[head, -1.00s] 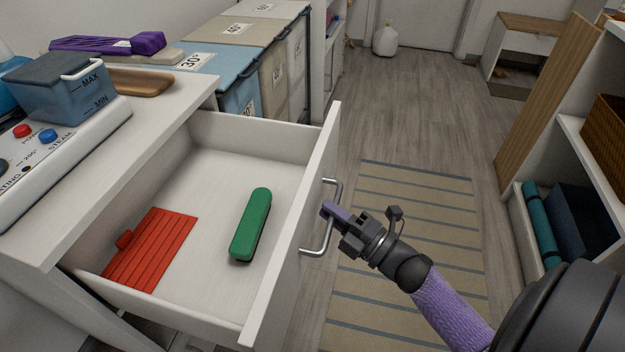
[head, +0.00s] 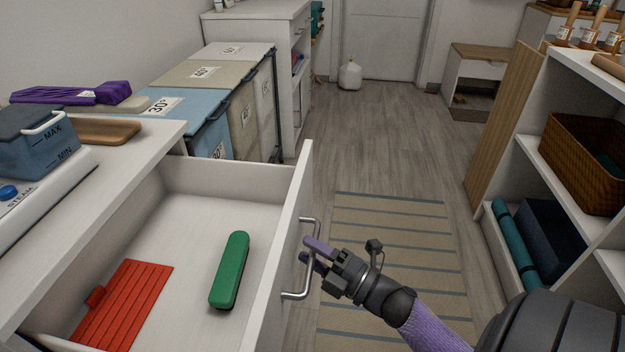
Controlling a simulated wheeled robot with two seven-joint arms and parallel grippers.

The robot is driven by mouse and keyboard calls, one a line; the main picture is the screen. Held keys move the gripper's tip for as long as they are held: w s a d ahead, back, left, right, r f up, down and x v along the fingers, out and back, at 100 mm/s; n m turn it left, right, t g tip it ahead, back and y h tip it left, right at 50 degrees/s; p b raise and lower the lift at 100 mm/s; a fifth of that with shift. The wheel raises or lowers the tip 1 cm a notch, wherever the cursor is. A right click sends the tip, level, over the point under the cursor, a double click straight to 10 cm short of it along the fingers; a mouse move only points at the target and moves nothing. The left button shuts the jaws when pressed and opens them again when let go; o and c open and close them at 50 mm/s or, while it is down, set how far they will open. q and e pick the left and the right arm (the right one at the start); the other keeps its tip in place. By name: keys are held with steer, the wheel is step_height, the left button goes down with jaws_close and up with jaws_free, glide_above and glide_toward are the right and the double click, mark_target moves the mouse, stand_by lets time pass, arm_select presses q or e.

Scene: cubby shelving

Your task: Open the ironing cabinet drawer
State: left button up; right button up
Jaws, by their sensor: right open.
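The white ironing cabinet drawer (head: 215,178) is pulled well out at the lower left, and its inside shows. A red slatted item (head: 125,305) and a green long item (head: 230,268) lie in it. The drawer's metal bar handle (head: 316,262) is on its front panel (head: 290,235). My right gripper (head: 312,252) is open at the handle, with its purple fingertips by the bar. Whether they touch the bar I cannot tell. My left gripper is not in view.
The cabinet top carries a steam iron station (head: 40,185) and a brown wooden tray (head: 98,131). Laundry bins (head: 190,110) stand behind. A striped rug (head: 400,240) lies on the floor right of the drawer. White shelving with a wicker basket (head: 585,165) stands at right.

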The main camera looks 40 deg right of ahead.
steer(key=p+v, duration=0.1)
steer(key=v, duration=0.9)
steer(key=shift+p, duration=0.3)
